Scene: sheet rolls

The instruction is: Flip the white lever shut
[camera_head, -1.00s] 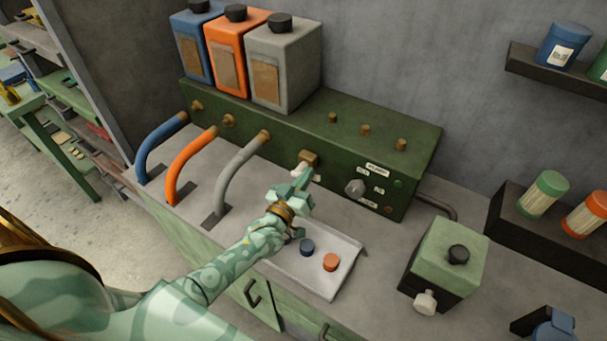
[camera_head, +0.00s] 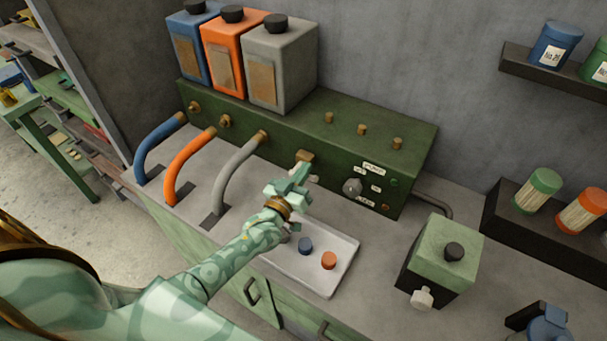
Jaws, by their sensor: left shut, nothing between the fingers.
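The brass valve fitting (camera_head: 305,156) sticks out of the front of the long green machine (camera_head: 270,140). My left gripper (camera_head: 300,170) is shut and empty, with its fingertips right at the underside of this fitting. The white lever is hidden or nearly hidden behind the fingers, so its angle cannot be told. A small pale patch shows just right of the fingers; I cannot tell if it is the lever or a label. Whether the fingers touch the lever is not clear. My right gripper is not in view.
A grey tray (camera_head: 333,279) with a blue cap (camera_head: 305,246) and an orange cap (camera_head: 329,260) lies below my left gripper. Blue, orange and grey hoses (camera_head: 232,172) curve down at left. A grey knob (camera_head: 352,187) is to the right. A green-topped box (camera_head: 447,252) stands farther right.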

